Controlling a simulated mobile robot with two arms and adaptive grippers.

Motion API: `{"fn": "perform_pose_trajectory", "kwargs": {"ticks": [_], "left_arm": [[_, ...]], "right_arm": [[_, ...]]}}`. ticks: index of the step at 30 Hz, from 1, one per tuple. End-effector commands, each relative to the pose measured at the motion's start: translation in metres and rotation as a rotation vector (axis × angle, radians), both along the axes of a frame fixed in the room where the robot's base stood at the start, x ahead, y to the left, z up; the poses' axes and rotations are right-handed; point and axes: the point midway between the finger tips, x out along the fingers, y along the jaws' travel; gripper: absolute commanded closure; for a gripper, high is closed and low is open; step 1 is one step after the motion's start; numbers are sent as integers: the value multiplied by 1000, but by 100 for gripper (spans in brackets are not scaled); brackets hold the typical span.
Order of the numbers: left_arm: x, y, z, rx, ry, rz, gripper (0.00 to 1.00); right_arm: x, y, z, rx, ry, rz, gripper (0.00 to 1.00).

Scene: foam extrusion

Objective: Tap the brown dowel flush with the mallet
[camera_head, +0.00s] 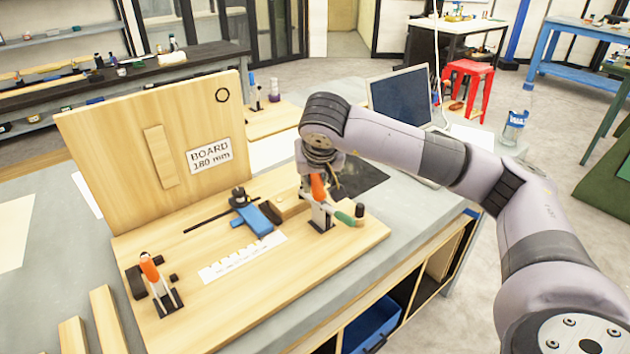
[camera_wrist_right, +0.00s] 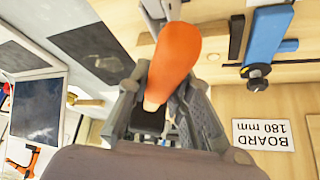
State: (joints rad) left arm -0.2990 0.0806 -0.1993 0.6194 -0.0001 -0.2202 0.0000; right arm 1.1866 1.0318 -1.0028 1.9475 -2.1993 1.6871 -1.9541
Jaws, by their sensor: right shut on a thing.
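My right gripper (camera_head: 321,178) is over the near right part of the wooden base board (camera_head: 225,300). In the right wrist view its fingers (camera_wrist_right: 160,115) are closed around the end of an orange handle (camera_wrist_right: 175,60). In the head view the orange handle (camera_head: 318,187) stands steeply above a metal toggle clamp (camera_head: 321,216). A green-handled part (camera_head: 347,217) lies beside that clamp, with a dark end. I cannot make out a mallet or a brown dowel for certain. My left gripper is not in view.
A blue clamp-like part (camera_head: 258,217) lies mid-board, behind a white ruled strip (camera_head: 240,258). A second orange-handled clamp (camera_head: 150,267) stands at the left front. The upright panel (camera_head: 110,150) rises behind. A laptop (camera_head: 400,98) is behind my right arm.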

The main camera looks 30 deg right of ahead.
Motion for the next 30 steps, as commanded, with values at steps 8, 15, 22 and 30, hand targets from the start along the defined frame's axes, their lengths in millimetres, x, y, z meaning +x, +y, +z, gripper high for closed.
{"fn": "perform_pose_trajectory", "kwargs": {"ticks": [8,15,22,30], "left_arm": [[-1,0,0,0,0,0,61],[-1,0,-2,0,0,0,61],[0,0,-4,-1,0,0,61],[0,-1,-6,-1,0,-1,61]], "right_arm": [[0,0,1,0,-2,0,100],[0,0,-1,1,-3,1,100],[0,1,-3,1,-3,0,100],[0,0,-3,1,-4,0,100]]}}
